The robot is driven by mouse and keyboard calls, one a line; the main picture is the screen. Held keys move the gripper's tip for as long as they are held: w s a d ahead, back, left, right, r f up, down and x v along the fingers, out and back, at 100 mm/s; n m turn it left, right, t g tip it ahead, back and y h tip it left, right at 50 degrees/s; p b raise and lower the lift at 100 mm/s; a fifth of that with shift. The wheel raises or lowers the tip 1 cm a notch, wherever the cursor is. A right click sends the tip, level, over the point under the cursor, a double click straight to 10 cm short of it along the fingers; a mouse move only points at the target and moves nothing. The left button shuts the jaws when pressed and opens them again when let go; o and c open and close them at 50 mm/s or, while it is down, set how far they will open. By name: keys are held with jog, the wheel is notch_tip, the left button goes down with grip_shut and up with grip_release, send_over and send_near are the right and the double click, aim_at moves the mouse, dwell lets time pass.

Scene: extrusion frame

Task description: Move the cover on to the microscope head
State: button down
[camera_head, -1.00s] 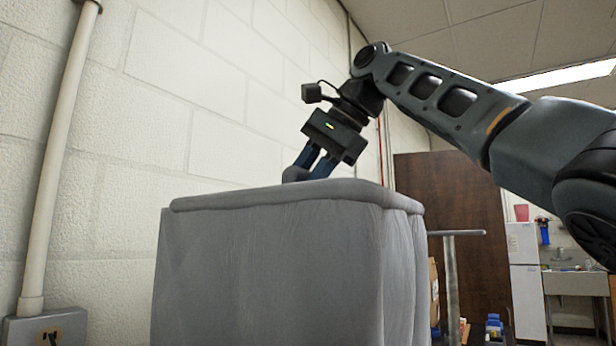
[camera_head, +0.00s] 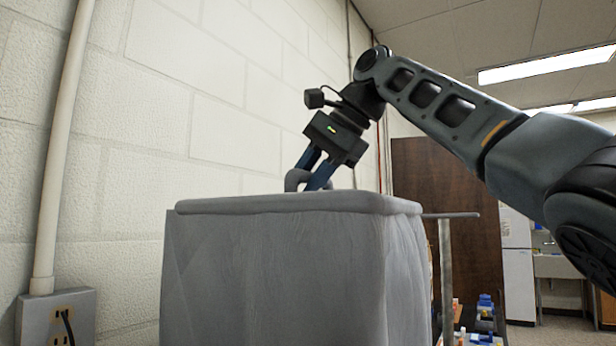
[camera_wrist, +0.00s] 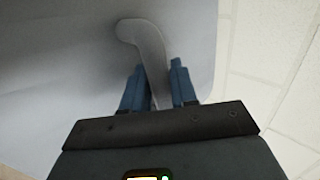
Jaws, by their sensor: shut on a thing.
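The cover (camera_head: 275,275) is a large grey, box-like shell with rounded edges and a curved handle (camera_head: 294,179) on top. It fills the lower middle of the head view and stands upright. My gripper (camera_head: 307,180) is above it, tilted, with its blue fingers shut on the handle. In the wrist view, the handle (camera_wrist: 145,38) passes between the fingertips (camera_wrist: 157,70), over the pale top of the cover (camera_wrist: 60,65). The microscope head is not visible in either view. The underside of the cover is out of frame.
A block wall (camera_head: 225,110) with a pipe (camera_head: 62,150) and an outlet box (camera_head: 57,318) is at the left. A flat-topped stand (camera_head: 447,240) is right of the cover. Behind are a brown door (camera_head: 440,175), small bottles (camera_head: 485,310), a white fridge (camera_head: 517,270) and a sink.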

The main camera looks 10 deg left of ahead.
jog(key=c, duration=0.8)
grip_release()
jog(key=shift+f, duration=0.1)
jog(key=b+v, duration=0.1)
jog(key=v, duration=0.7)
jog(key=shift+a, duration=0.1)
jog(key=p+v, duration=0.1)
jog(key=v, duration=0.9)
jog(key=shift+s, duration=0.1)
